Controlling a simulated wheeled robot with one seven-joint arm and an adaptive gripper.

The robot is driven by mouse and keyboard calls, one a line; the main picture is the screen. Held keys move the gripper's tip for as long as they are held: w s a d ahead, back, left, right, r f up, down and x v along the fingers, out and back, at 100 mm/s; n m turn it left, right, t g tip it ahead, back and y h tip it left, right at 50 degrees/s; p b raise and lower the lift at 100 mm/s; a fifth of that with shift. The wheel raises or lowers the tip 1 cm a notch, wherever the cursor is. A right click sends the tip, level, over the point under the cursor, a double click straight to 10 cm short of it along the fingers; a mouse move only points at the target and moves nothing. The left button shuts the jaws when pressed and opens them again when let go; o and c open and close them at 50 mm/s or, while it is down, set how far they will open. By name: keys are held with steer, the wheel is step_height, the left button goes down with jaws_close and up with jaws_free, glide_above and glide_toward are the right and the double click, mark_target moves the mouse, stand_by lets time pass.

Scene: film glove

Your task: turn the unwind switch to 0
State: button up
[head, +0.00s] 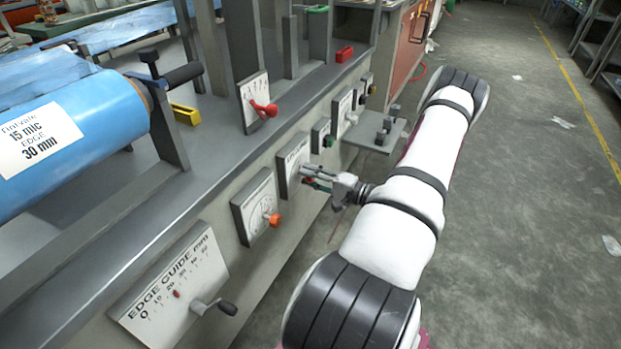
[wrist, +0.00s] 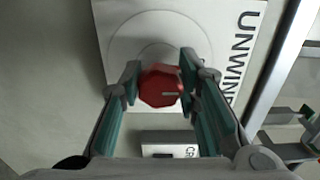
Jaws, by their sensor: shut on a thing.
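The unwind switch is a red faceted knob (wrist: 160,86) on a white panel (wrist: 222,50) lettered "UNWIND", seen in the wrist view. A pale pointer mark shows on the knob and points right in that view. My gripper (wrist: 158,84) is shut on the knob, one finger on each side. In the head view my gripper (head: 306,176) reaches the unwind panel (head: 291,162) on the machine's front from the right. The fingers hide most of the knob there. I cannot read a 0 or other scale marks on this panel.
An orange-knobbed dial panel (head: 256,205) and the edge guide panel (head: 178,285) with a crank lie nearer on the same front. A small panel with a green knob (head: 321,135) is just beyond. A grey shelf (head: 366,138) juts out farther back. The floor (head: 520,200) at right is mostly clear.

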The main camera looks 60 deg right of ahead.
stand_by(0.4)
steer(key=o, duration=1.2)
steer(key=s, duration=0.8)
steer(key=s+d, duration=0.1)
steer(key=s, duration=0.3)
steer(key=shift+w, duration=0.1)
